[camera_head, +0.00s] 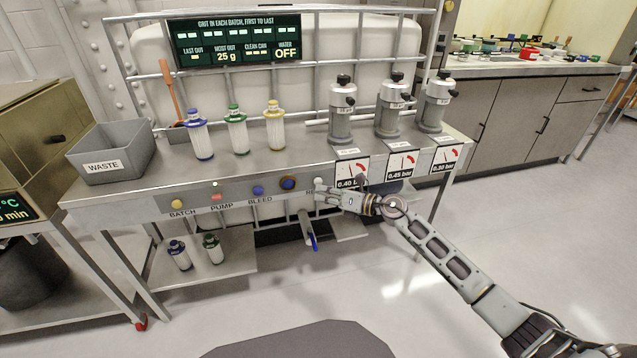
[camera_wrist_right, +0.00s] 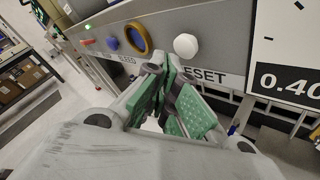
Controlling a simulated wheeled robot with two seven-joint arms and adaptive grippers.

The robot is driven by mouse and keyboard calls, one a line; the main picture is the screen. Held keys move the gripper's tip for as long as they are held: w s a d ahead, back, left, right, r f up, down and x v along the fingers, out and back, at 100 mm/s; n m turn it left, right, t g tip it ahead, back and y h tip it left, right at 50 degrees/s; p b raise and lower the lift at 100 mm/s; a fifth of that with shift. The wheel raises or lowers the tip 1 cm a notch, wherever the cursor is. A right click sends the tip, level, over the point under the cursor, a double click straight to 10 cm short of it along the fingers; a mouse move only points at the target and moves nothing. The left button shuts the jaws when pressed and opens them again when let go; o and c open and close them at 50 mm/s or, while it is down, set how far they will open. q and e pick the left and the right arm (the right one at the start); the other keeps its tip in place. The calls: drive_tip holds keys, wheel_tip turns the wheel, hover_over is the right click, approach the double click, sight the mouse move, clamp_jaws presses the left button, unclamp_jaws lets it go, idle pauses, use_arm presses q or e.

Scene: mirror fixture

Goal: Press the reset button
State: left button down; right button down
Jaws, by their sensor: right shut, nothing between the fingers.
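The reset button is a white round knob (camera_wrist_right: 185,45) above the RESET label (camera_wrist_right: 206,76) on the grey front panel. It also shows in the head view (camera_head: 318,183), just above my right gripper (camera_head: 324,196). In the right wrist view my right gripper (camera_wrist_right: 166,68) is shut and empty, its green-padded fingers pointing at the panel. The fingertips appear below and left of the button and cover part of the label; I cannot tell how far they are from the panel. My left gripper is not in view.
The same panel carries a yellow batch button (camera_head: 177,204), a red pump button (camera_head: 215,197) and a blue bleed button (camera_head: 258,190). A dark knob with a bronze ring (camera_head: 288,183) sits beside the reset button. A blue-handled valve (camera_head: 312,240) hangs below.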

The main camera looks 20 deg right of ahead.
idle(0.3)
drive_tip(key=shift+s+p, duration=1.1)
drive_tip(key=shift+s, duration=1.4)
